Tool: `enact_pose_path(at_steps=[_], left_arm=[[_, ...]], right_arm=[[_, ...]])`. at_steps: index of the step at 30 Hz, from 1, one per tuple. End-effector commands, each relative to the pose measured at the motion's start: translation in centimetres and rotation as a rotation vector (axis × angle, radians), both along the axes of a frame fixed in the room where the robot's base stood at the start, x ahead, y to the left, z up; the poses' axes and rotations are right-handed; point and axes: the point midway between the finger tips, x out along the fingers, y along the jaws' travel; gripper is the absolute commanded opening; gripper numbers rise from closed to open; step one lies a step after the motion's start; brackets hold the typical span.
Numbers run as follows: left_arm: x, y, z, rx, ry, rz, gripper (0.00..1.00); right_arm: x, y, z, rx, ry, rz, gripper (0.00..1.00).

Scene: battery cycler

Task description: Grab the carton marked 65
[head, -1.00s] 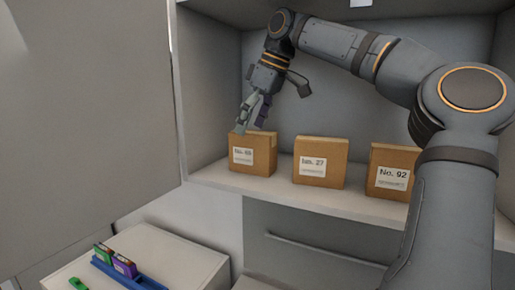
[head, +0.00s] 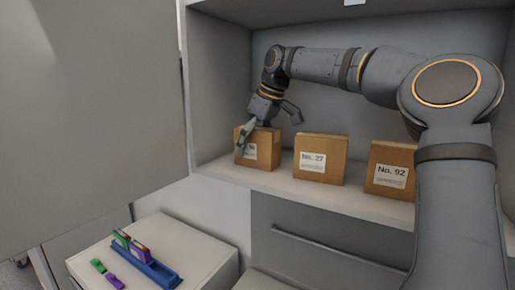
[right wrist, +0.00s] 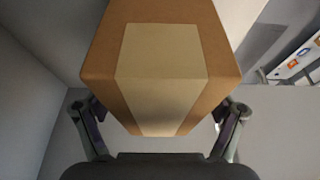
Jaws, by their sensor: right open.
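The left carton (head: 263,154) stands on the shelf. Its label is now partly hidden by a finger of my right gripper (head: 249,138); a moment ago it read like No. 65, though small and blurred. My right gripper points down at this carton from above, with one finger in front of its labelled face. In the right wrist view the carton (right wrist: 160,85), with a pale tape strip on top, sits between the two spread fingers, and gaps show beside it. The gripper is open. My left gripper is not in view.
A carton marked No. 27 (head: 320,158) and one marked No. 92 (head: 391,171) stand to the right on the same shelf (head: 300,187). A cabinet wall is close on the left. Below, a white top (head: 195,248) holds a blue rack (head: 150,268) with coloured pieces.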

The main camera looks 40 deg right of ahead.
Motion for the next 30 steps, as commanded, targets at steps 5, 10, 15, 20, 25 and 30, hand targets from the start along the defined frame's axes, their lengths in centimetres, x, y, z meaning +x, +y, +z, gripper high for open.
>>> enact_pose_path(at_steps=[5, 10, 15, 20, 25, 30], left_arm=[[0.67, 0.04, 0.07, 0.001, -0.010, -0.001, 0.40], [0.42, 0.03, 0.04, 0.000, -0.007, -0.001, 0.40], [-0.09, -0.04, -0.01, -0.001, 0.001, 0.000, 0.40], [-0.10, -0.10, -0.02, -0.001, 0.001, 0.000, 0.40], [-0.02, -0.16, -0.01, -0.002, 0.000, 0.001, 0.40], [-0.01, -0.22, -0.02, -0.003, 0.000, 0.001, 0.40]], right_arm=[[-0.02, -0.03, -0.18, 0.000, -0.001, 0.000, 0.83], [-0.02, -0.03, -0.37, 0.001, -0.002, 0.000, 0.83], [-0.03, -0.03, -0.39, 0.000, -0.001, 0.000, 0.83], [-0.03, -0.02, -0.40, 0.000, -0.001, 0.000, 0.69], [-0.03, -0.03, -0.41, 0.000, -0.001, 0.000, 0.46], [-0.03, -0.03, -0.39, 0.000, -0.001, 0.000, 0.23]])
